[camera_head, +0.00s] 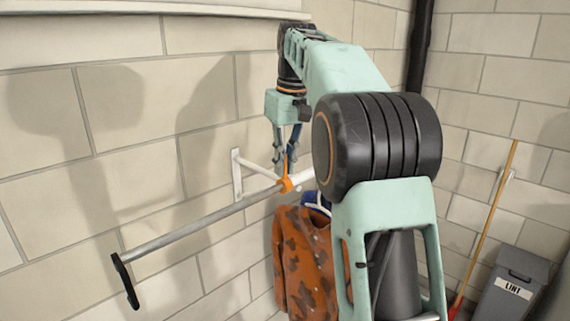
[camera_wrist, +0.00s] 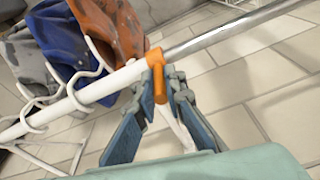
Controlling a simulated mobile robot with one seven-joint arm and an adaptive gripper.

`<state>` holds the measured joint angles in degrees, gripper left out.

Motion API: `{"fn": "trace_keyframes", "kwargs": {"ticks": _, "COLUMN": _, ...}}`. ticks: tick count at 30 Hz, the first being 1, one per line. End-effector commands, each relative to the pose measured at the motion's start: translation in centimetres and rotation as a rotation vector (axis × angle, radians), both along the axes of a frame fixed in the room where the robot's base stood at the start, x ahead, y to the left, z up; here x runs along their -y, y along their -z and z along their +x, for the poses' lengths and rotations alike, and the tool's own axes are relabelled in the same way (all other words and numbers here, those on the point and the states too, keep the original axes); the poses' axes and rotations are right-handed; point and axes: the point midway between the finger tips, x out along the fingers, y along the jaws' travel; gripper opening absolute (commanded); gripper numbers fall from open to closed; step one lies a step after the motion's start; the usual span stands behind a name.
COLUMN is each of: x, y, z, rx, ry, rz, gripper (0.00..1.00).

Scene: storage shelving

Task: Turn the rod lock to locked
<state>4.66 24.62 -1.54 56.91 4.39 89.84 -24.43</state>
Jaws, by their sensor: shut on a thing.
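The rod lock is an orange collar (camera_head: 286,186) with a lever, set where the thin steel rod (camera_head: 200,221) meets the thicker white tube (camera_head: 302,178). In the wrist view the collar (camera_wrist: 153,57) is around the rod, and its orange lever (camera_wrist: 160,85) points down towards my palm. My gripper (camera_head: 287,160) is above the collar, its fingers pointing down. In the wrist view my gripper (camera_wrist: 163,92) has one finger on each side of the lever and is shut on it. The fingertips partly hide the lever in the head view.
Orange patterned (camera_head: 303,262) and blue (camera_head: 316,200) garments hang on the white tube by the lock. A white wall bracket (camera_head: 237,175) supports the rail. The rod's black end (camera_head: 124,280) juts out left. A grey bin (camera_head: 512,285) and a broom (camera_head: 487,225) stand right.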

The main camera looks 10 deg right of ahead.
Motion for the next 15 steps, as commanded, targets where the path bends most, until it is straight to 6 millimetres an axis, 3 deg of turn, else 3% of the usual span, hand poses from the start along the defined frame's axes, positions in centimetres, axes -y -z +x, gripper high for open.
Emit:
{"fn": "trace_keyframes", "kwargs": {"ticks": 8, "x": 0.0, "y": 0.02, "z": -0.02, "rx": -0.001, "ry": -0.001, "rz": 0.0, "gripper": 0.0}}
{"fn": "trace_keyframes", "kwargs": {"ticks": 9, "x": 0.0, "y": 0.03, "z": -0.02, "rx": -0.001, "ry": -0.001, "rz": 0.0, "gripper": 0.13}}
{"fn": "trace_keyframes", "kwargs": {"ticks": 13, "x": 0.0, "y": 0.03, "z": -0.03, "rx": -0.001, "ry": -0.001, "rz": 0.0, "gripper": 0.28}}
{"fn": "trace_keyframes", "kwargs": {"ticks": 15, "x": 0.0, "y": 0.02, "z": -0.03, "rx": -0.001, "ry": -0.001, "rz": 0.0, "gripper": 0.28}}
